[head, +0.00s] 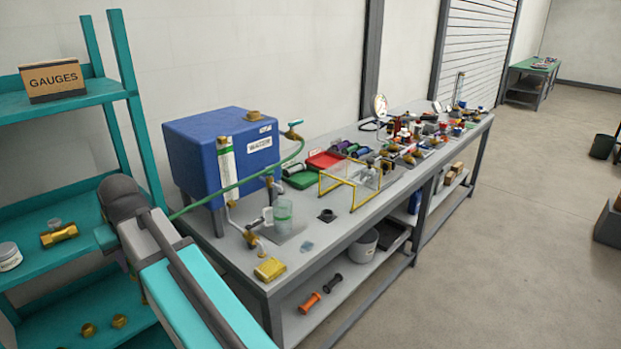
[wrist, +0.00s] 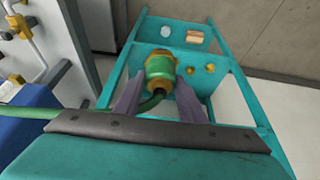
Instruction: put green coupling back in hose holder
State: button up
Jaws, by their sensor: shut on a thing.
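My gripper (wrist: 158,88) is shut on the green coupling (wrist: 160,72), a green body with brass ends, in the wrist view. The fingers sit on both sides of its lower part. The green hose (wrist: 25,112) runs from the coupling to the left. In the head view the hose (head: 240,183) rises to a fitting at the blue tank's top right corner. My arm hides the gripper and coupling there. I cannot surely identify the hose holder; a small dark ring-shaped socket (head: 327,215) is on the bench.
The blue tank (head: 215,155) stands on the grey bench (head: 350,212), with pipes and a clear cup (head: 283,213) before it. A yellow frame (head: 337,190) and many small parts are farther along. A teal shelf (head: 60,112) with a GAUGES box (head: 53,80) is at left.

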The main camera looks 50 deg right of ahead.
jog(key=shift+w+a, duration=0.25)
jog(key=shift+a, duration=0.1)
jog(key=shift+r, duration=0.1)
